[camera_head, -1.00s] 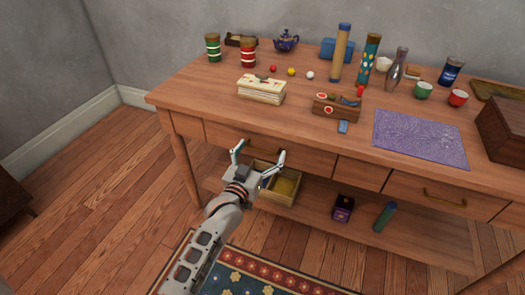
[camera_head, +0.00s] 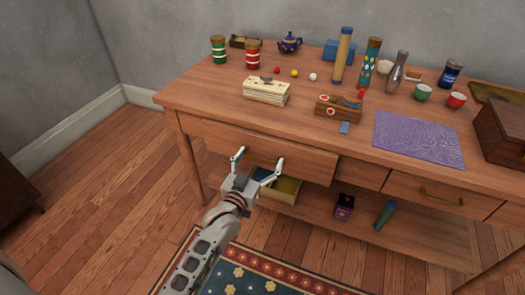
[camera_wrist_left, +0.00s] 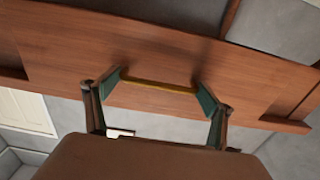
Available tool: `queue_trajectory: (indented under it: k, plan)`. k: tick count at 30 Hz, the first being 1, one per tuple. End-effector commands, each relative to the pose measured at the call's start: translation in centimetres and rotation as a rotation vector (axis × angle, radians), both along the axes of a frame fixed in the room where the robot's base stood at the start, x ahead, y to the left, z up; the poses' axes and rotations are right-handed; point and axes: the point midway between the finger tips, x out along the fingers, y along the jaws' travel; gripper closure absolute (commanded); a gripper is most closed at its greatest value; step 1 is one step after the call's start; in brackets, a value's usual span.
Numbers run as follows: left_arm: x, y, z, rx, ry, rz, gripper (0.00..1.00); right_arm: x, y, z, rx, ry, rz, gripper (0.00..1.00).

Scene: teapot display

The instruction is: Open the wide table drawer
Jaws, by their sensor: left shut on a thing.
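The wide table drawer (camera_head: 225,137) is at the left of the wooden table's front, and its front panel appears to stand out a little from the frame. Its brass handle (camera_wrist_left: 158,82) shows in the left wrist view as a long bar between my fingertips; in the head view I cannot make it out. My left gripper (camera_head: 259,160) is at the drawer front, fingers spread wide, with one tip at each end of the handle. It also shows in the left wrist view (camera_wrist_left: 160,84). My right gripper is not in view.
The table top (camera_head: 205,88) holds a book stack (camera_head: 266,92), a small wooden box (camera_head: 338,107), a purple mat (camera_head: 418,138), jars and cups. A narrow drawer (camera_head: 363,173) and another handled drawer (camera_head: 440,193) are to the right. A shelf below holds a tray (camera_head: 280,190). A patterned rug (camera_head: 255,275) lies in front.

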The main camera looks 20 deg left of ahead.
Motion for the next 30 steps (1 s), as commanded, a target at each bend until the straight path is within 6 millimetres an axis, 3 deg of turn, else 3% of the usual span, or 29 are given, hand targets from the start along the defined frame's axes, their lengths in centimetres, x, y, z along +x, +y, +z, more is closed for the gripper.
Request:
queue_trajectory:
  k: [1, 18, 24, 30]
  plan:
    - [-1.2, -0.2, 1.0, 0.001, -0.006, -0.003, 0.56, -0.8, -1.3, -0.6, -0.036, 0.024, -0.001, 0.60]
    - [-16.7, 0.2, 0.5, 0.000, 0.000, -0.006, 0.56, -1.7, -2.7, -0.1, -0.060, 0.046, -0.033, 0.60]
    - [-20.8, 0.3, 0.3, -0.002, 0.001, -0.006, 0.56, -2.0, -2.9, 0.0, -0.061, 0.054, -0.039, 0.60]
    - [-23.3, 0.4, 0.1, -0.001, 0.002, -0.006, 0.56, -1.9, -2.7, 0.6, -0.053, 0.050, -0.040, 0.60]
